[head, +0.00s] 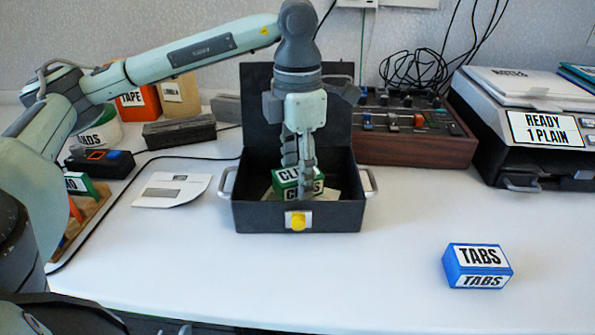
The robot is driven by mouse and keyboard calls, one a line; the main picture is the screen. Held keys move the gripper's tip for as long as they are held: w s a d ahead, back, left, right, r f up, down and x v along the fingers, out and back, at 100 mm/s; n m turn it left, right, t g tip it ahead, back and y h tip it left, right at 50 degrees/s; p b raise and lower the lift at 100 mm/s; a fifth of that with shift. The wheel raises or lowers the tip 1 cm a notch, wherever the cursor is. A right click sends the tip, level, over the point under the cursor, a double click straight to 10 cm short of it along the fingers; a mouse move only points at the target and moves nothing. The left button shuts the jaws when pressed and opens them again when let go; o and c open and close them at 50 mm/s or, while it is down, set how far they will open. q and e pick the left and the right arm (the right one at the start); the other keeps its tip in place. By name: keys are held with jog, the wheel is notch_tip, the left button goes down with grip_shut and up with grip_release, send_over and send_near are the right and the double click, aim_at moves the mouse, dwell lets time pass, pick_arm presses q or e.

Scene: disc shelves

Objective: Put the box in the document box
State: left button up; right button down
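The document box (260,218) is a dark grey case with a yellow latch and side handles, its lid standing open at the back. A green and white box marked CLIPS (287,186) is inside its opening, above some pale papers. My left gripper (300,180) points down into the case, one finger in front of the CLIPS box and the other behind it; it looks shut on it. The fingers hide part of the label, and the front wall hides whether the CLIPS box touches the bottom. A blue box marked TABS (478,266) lies on the table at front right. My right gripper is out of view.
The table front is mostly clear.

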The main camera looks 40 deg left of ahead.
aim_at(298, 173)
pick_arm(q)
jog(key=o, duration=0.3)
jog(key=shift+o, duration=0.2)
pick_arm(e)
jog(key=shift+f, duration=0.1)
pick_arm(q)
jog(key=shift+r, duration=0.25)
jog(key=shift+r+p, duration=0.65)
jog(key=shift+p, duration=0.15)
notch_tip(298, 173, up, 8)
jog(key=shift+p, duration=0.35)
notch_tip(298, 173, up, 4)
jog(key=shift+f+p, duration=0.25)
jog(key=shift+p, duration=0.4)
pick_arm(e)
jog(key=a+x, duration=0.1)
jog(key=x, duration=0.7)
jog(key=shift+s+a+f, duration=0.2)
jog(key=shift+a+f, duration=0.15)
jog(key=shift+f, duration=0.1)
